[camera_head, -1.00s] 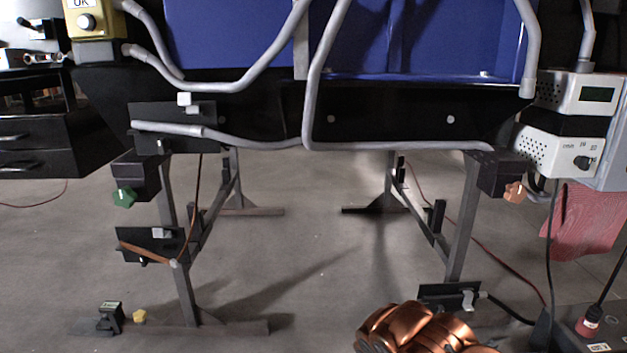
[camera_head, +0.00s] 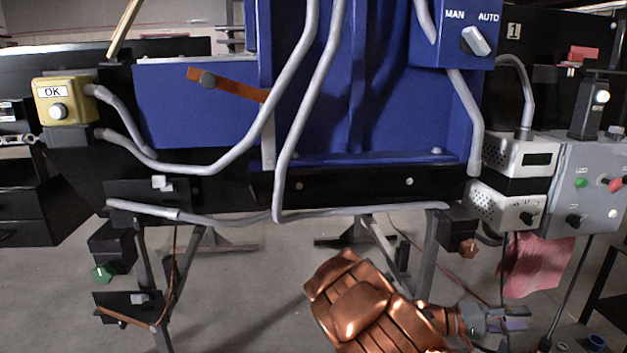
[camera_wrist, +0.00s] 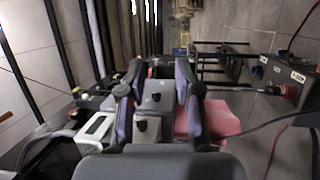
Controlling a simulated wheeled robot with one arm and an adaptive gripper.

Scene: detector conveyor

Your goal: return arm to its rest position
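My copper-coloured arm (camera_head: 365,305) reaches in from the bottom of the head view, below the blue machine. My gripper (camera_head: 512,318) is at its right end, low and right of centre, in front of the floor. In the wrist view my gripper (camera_wrist: 155,75) has its two dark fingers spread apart, with nothing held between them. A grey box with a black knob (camera_wrist: 153,104) shows in the gap behind the fingers. I cannot tell how far away it is.
The blue machine (camera_head: 200,115) on its black frame spans the view above my arm. White device boxes (camera_head: 512,157), a grey control box (camera_head: 590,185) and a red cloth (camera_head: 537,265) are at the right. Cables hang near my gripper. Open floor (camera_head: 240,310) lies left of my arm.

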